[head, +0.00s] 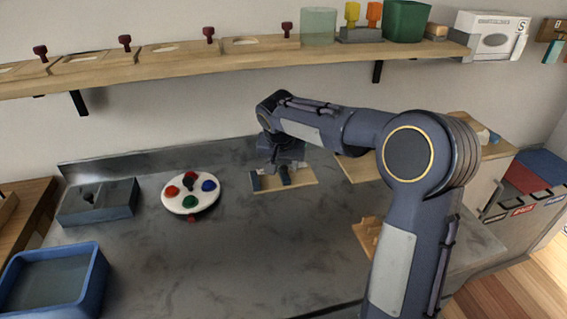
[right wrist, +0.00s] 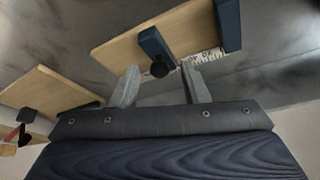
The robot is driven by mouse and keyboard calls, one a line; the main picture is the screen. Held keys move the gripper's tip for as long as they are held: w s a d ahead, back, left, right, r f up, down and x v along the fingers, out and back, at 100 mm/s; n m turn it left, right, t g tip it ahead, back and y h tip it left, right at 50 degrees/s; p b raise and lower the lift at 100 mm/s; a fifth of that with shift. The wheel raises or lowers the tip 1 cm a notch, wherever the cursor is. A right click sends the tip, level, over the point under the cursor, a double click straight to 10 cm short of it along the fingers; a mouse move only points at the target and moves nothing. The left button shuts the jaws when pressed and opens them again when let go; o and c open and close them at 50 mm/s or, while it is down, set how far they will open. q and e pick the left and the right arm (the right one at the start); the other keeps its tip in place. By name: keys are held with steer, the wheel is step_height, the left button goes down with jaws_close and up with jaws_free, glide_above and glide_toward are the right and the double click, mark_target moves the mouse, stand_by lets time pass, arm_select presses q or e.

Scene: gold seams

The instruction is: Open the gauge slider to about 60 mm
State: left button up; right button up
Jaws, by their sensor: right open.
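The gauge is a light wooden board (head: 300,177) on the grey counter, with a dark blue block (head: 256,182) at its left end. In the right wrist view the board (right wrist: 115,50) carries a dark blue end block (right wrist: 228,25) and a second dark blue block (right wrist: 155,45), the slider. A striped scale (right wrist: 203,57) shows between them. A black round knob (right wrist: 160,70) sits at the slider's end. My right gripper (head: 283,168) is over the gauge, open, its two fingertips on either side of the knob with visible gaps. My left gripper is out of view.
A white disc (head: 177,201) with coloured knobs, a grey tray (head: 122,207) and a blue bin (head: 93,285) stand to the left. A small wooden piece (head: 366,236) lies near my arm. A wooden shelf (head: 220,59) runs above. The front middle counter is clear.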

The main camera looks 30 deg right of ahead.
steer(key=p+v, duration=0.1)
steer(key=v, duration=0.6)
steer(key=shift+r, duration=0.35)
steer(key=shift+s, duration=0.2)
steer(key=s+a+f+n+y, duration=0.2)
steer(key=s+a, duration=0.1)
steer(key=s, duration=0.6)
steer(key=s+a+f+n+t+y, duration=0.1)
steer(key=s+a+f+y, duration=0.1)
steer(key=s, duration=0.8)
steer(key=s+a+f+n+t+y, duration=0.1)
steer(key=s+a+f+n+y, duration=0.1)
steer(key=s, duration=0.7)
steer(key=shift+s+a+f+n, duration=0.1)
steer(key=shift+a+f+n, duration=0.05)
steer(key=shift+a+f, duration=0.25)
steer(key=shift+s+a+f+n, duration=0.15)
steer(key=shift+a+f, duration=0.2)
steer(key=shift+a, duration=0.15)
steer(key=shift+s+a+r+y+p, duration=0.3)
steer(key=shift+s+a+y+p, duration=0.1)
steer(key=shift+p, duration=0.3)
step_height(320, 180, up, 12)
steer(key=p, duration=1.1)
steer(key=shift+f, duration=0.25)
